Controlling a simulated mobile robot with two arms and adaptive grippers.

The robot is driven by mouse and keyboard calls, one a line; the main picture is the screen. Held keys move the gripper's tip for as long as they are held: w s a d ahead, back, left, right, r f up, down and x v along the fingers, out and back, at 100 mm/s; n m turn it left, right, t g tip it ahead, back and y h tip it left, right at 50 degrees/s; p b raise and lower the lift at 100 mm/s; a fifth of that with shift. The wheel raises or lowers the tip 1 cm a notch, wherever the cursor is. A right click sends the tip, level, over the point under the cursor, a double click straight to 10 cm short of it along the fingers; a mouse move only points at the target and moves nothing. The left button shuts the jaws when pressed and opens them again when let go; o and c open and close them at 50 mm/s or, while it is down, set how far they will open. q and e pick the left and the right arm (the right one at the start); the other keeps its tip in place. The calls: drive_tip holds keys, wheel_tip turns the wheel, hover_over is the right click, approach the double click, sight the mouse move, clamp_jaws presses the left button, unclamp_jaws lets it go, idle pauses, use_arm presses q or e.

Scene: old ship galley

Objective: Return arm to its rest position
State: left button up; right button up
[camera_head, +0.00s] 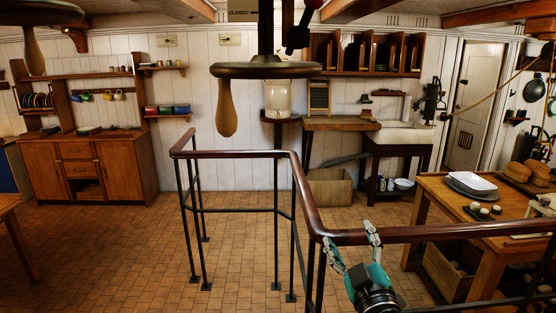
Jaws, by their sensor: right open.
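My right gripper (352,244) comes up from the bottom edge, right of centre. It is teal and black with light grey fingers. The fingers are spread apart with nothing between them. One fingertip overlaps the wooden handrail (318,226) in the picture; I cannot tell whether they touch. My left gripper is not in view.
The handrail on black posts bends around in front of me and runs off to the right. A table (432,190) with bread (524,173) and a white dish (473,182) stands right. A cabinet (124,170) stands left. The tiled floor (130,250) is clear at centre left.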

drive_tip(key=s+d+f+m+g+h, duration=0.1)
drive_tip(key=s+d+f+g, duration=0.2)
drive_tip(key=f, duration=0.5)
drive_tip(key=s+f+m+g, duration=0.2)
drive_tip(key=s+f+g, duration=0.1)
drive_tip(key=s+f, duration=0.35)
drive_tip(key=s+d+f+m+g+h, duration=0.1)
drive_tip(key=s+d+f+g, duration=0.2)
drive_tip(key=f, duration=0.5)
drive_tip(key=s+f+m+g, duration=0.1)
drive_tip(key=s+f+g, duration=0.35)
drive_tip(key=s, duration=0.45)
drive_tip(key=s+f+m+g, duration=0.1)
drive_tip(key=s+f+g, duration=0.3)
drive_tip(key=s, duration=0.6)
wheel_tip(320, 180, down, 38)
drive_tip(key=s+b, duration=0.3)
drive_tip(key=b, duration=0.6)
drive_tip(key=s+d+f+b, duration=0.1)
drive_tip(key=s+f+b, duration=0.1)
drive_tip(key=s+f, duration=0.5)
drive_tip(key=s+d+f+g+b, duration=0.1)
drive_tip(key=s+d+f+b, duration=0.1)
drive_tip(key=s+f, duration=0.6)
wheel_tip(320, 180, down, 5)
drive_tip(key=shift+s+f+b, duration=0.1)
drive_tip(key=shift+s+b, duration=0.15)
drive_tip(key=shift+b, duration=0.5)
